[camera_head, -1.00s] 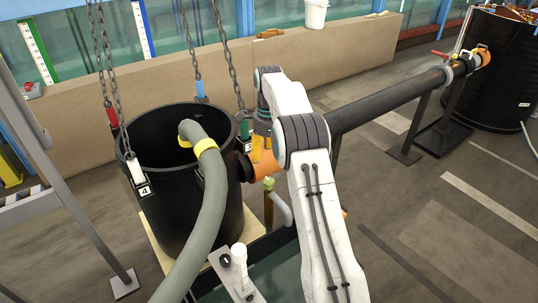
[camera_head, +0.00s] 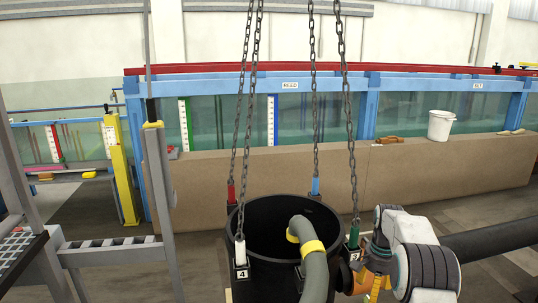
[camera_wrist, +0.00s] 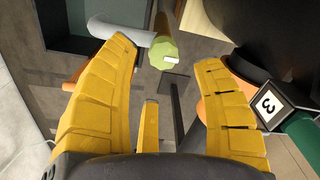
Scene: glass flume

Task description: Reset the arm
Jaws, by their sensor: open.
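My gripper (camera_wrist: 168,90) shows in the wrist view with its yellow fingers spread wide and nothing between them. Beyond the fingertips is a pale green knob (camera_wrist: 163,55) on a pipe, apart from the fingers. In the head view my gripper (camera_head: 372,286) is at the lower right, beside the black tank (camera_head: 262,212), partly hidden by my arm. In the wrist view the tank's dark side fills the upper right, with a block marked 3 (camera_wrist: 268,104) near the right finger. Whether a finger touches the block cannot be told.
Several chains (camera_head: 314,100) hang down to the tank. A grey hose (camera_head: 316,272) with a yellow band goes into it. A dark pipe (camera_head: 490,240) runs off to the right. A tan wall (camera_head: 420,175) stands behind, with a white bucket (camera_head: 441,125) on it. A grey frame (camera_head: 160,195) stands left.

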